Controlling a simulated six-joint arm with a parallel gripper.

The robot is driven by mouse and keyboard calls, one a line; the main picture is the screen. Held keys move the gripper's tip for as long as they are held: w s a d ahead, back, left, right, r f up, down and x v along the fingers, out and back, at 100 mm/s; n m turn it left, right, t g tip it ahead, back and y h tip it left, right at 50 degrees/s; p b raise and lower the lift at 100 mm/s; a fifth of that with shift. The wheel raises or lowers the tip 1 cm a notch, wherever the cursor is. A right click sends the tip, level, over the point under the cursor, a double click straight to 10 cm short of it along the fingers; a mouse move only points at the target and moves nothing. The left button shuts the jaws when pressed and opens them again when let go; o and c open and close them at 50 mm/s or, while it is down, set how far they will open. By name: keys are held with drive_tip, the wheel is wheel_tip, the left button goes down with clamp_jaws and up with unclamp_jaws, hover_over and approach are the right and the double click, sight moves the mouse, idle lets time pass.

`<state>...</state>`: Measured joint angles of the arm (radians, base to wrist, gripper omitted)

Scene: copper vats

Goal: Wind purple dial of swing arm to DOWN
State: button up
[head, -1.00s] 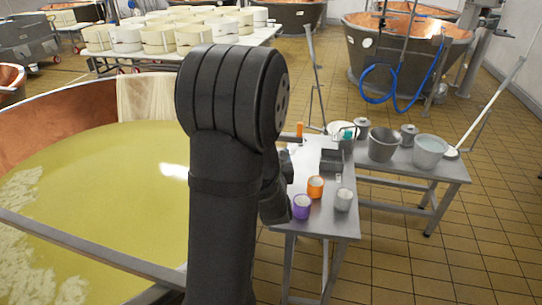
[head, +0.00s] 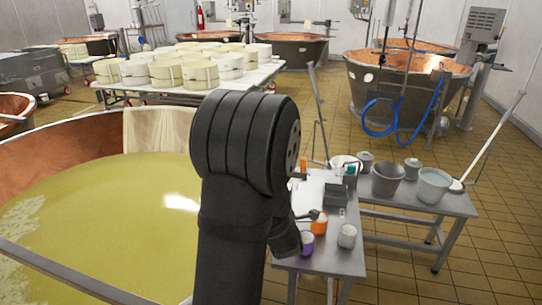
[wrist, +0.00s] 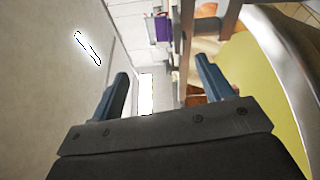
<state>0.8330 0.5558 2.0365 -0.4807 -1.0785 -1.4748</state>
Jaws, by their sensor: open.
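My gripper (wrist: 160,88) is open and empty in the wrist view, its two blue-grey fingers spread apart. A small purple block-like part (wrist: 162,27) shows beyond the fingers, beside grey metal bars (wrist: 215,35). It may be the purple dial of the swing arm, but its setting cannot be read. The fingers are apart from it. In the head view my dark arm stands in front of the vat and hides what is behind it. I cannot pick out the swing arm there for sure.
A large copper vat (head: 60,145) of yellow-green liquid fills the left. A steel table (head: 330,262) at right holds a purple cup (head: 306,244), an orange cup (head: 320,224) and a pale cup (head: 347,236). A second table with buckets (head: 387,180) stands behind. Tiled floor is clear at far right.

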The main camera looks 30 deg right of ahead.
drive_tip(key=w+d+m, duration=0.2)
drive_tip(key=w+m, duration=0.3)
drive_tip(key=m, duration=0.1)
drive_tip(key=w+d+m, duration=0.3)
drive_tip(key=w+m, duration=0.3)
drive_tip(key=w+d+m+y, duration=0.1)
drive_tip(key=w+d+m, duration=0.1)
drive_tip(key=w+m, duration=0.4)
drive_tip(key=shift+d+r+m+t, duration=0.2)
drive_tip(key=shift+r+m+t, duration=0.1)
drive_tip(key=shift+m, duration=0.2)
drive_tip(key=shift+s, duration=0.1)
drive_tip(key=c, duration=1)
